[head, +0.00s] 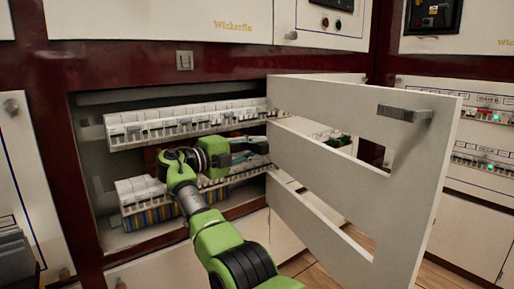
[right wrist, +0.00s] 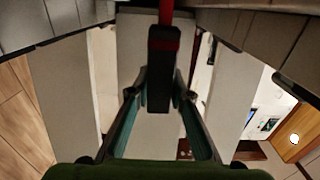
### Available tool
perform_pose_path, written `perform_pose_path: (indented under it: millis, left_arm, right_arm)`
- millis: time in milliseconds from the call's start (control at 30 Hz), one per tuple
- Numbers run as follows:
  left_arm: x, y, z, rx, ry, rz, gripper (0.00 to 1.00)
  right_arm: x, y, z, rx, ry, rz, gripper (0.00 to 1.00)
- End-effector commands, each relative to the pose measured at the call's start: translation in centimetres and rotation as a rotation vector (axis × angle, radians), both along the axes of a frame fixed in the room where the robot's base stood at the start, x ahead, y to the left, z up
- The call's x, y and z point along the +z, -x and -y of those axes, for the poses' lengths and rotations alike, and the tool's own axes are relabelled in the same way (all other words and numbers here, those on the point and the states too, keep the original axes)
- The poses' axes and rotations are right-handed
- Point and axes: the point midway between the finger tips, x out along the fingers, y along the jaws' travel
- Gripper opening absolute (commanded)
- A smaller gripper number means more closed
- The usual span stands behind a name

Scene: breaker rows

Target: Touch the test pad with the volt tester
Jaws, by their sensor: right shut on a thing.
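The volt tester (right wrist: 163,70) is a black body with a red band and a red shaft running to the top of the right wrist view. My right gripper (right wrist: 160,92) is shut on it, one teal finger on each side. In the head view my right gripper (head: 248,148) reaches into the open cabinet, between the upper and lower breaker rows, with the fingers pointing right. The tester is hard to make out there. I cannot pick out the test pad in either view. My left gripper is not in view.
The upper breaker row (head: 185,122) runs above my gripper and the lower row (head: 140,192) below it. A white slotted panel door (head: 400,160) stands open to the right, close beside the gripper. A second breaker panel (head: 485,135) with green lights is at far right.

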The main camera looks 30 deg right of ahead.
Motion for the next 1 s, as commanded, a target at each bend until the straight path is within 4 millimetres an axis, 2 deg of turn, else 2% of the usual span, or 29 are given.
perform_pose_path:
  millis: [267, 367, 1000]
  left_arm:
    - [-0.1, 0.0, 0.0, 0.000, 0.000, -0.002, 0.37]
    - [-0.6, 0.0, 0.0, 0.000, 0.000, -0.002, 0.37]
    - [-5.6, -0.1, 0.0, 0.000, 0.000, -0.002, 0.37]
  right_arm:
    - [0.1, -0.2, -0.1, 0.010, 0.003, 0.002, 0.00]
    - [-0.1, 0.1, -0.1, 0.008, 0.003, 0.005, 0.00]
    - [-0.3, 6.5, 0.5, 0.003, 0.002, 0.004, 0.00]
